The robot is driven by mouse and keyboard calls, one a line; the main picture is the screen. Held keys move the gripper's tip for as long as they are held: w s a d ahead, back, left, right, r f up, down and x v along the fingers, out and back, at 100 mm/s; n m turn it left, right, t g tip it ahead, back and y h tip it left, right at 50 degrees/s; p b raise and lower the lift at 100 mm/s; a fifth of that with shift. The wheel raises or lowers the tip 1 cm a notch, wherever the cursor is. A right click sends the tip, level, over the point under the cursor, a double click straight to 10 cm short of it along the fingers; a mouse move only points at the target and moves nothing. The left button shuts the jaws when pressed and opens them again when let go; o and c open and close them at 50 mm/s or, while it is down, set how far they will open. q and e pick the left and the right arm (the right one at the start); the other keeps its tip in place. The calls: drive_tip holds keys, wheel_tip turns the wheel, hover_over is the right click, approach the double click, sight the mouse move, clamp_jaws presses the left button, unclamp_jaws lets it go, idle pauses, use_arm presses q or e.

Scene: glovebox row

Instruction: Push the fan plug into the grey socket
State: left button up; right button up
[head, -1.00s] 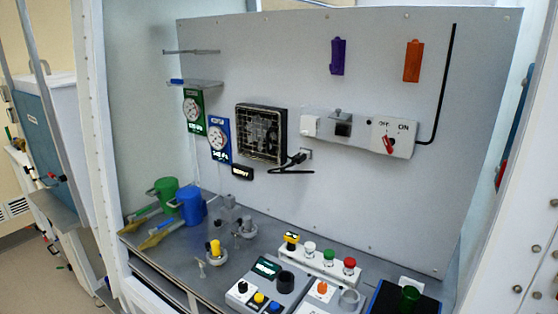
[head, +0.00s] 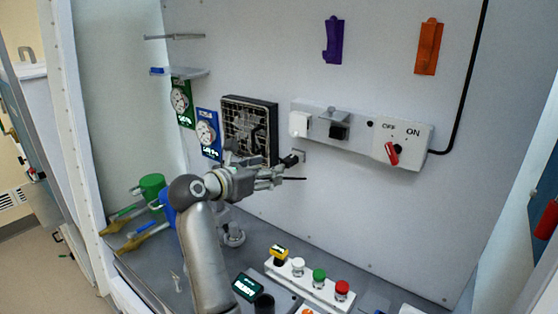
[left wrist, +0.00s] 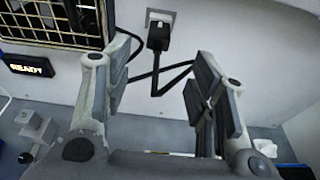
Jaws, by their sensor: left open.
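The black fan plug (head: 290,161) is at the small grey socket (head: 301,155) on the back panel, right of the fan (head: 248,132). In the left wrist view the plug (left wrist: 158,37) hangs at the lower part of the socket (left wrist: 160,17); I cannot tell how deep it sits. Its black cable (left wrist: 157,78) loops down and back toward the fan. My left gripper (head: 272,178) is just in front of and below the plug. In the left wrist view its fingers (left wrist: 157,82) are apart, with nothing held between them. My right gripper is not in view.
A white switch box (head: 403,142) with a red knob is right of the socket. Gauges (head: 206,134) hang left of the fan. A button strip (head: 310,283) and control boxes stand on the bench below. The panel between socket and buttons is mostly bare.

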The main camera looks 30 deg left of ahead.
sight(288, 159)
use_arm(q)
drive_tip(key=p+x, duration=0.1)
drive_tip(key=x, duration=0.2)
drive_tip(key=r+p+x, duration=0.1)
drive_tip(key=x, duration=0.2)
drive_tip(key=shift+w+a+r, duration=0.1)
drive_tip(key=shift+r, duration=0.1)
drive_tip(key=x, duration=0.2)
drive_tip(key=shift+w+f, duration=0.1)
drive_tip(key=shift+w, duration=0.3)
drive_tip(key=shift+w+p, duration=0.2)
drive_tip(key=shift+p, duration=0.1)
drive_tip(key=shift+w+f, duration=0.15)
drive_tip(key=shift+w, duration=0.1)
drive_tip(key=shift+c, duration=0.5)
drive_tip(key=c, duration=0.7)
drive_tip(key=shift+c, duration=1.4)
drive_tip(key=o, duration=0.3)
clamp_jaws()
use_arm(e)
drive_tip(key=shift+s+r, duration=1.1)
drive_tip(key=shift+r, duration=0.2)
